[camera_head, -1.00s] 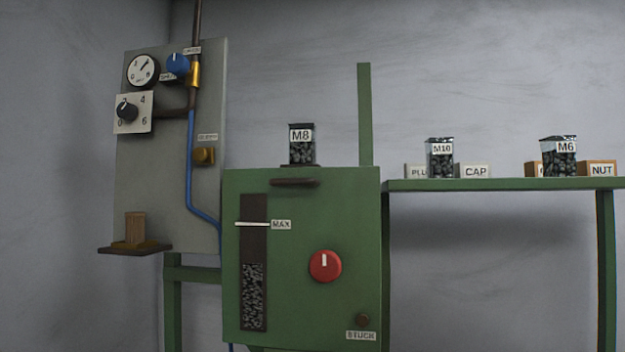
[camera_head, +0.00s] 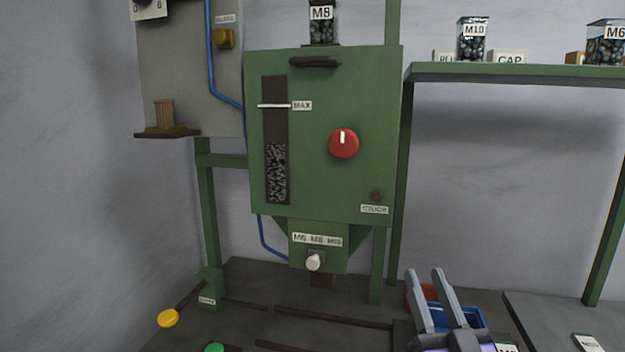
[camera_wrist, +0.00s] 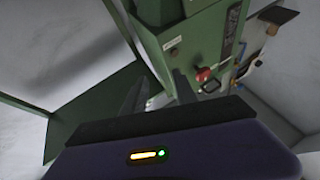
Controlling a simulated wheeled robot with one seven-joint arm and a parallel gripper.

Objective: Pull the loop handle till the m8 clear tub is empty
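The M8 clear tub (camera_head: 322,24) holds dark pieces and stands on top of the green hopper cabinet (camera_head: 355,90), its top cut off by the frame. A dark loop-shaped handle (camera_head: 315,62) is on the cabinet's upper front, just below the tub. A level window (camera_head: 276,140) shows dark pieces below the white MAX line. My gripper (camera_head: 426,288) is low at the right in the head view, its fingers apart and nothing between them. In the wrist view the fingers of my gripper (camera_wrist: 158,98) are spread, with the cabinet beyond.
The cabinet has a red knob (camera_head: 343,143) and a small white selector knob (camera_head: 313,262) below. A shelf (camera_head: 500,73) at right holds the M10 tub (camera_head: 472,40) and M6 tub (camera_head: 606,42). A blue bin (camera_head: 455,316) lies beside my gripper. A yellow-ended lever (camera_head: 168,318) is lower left.

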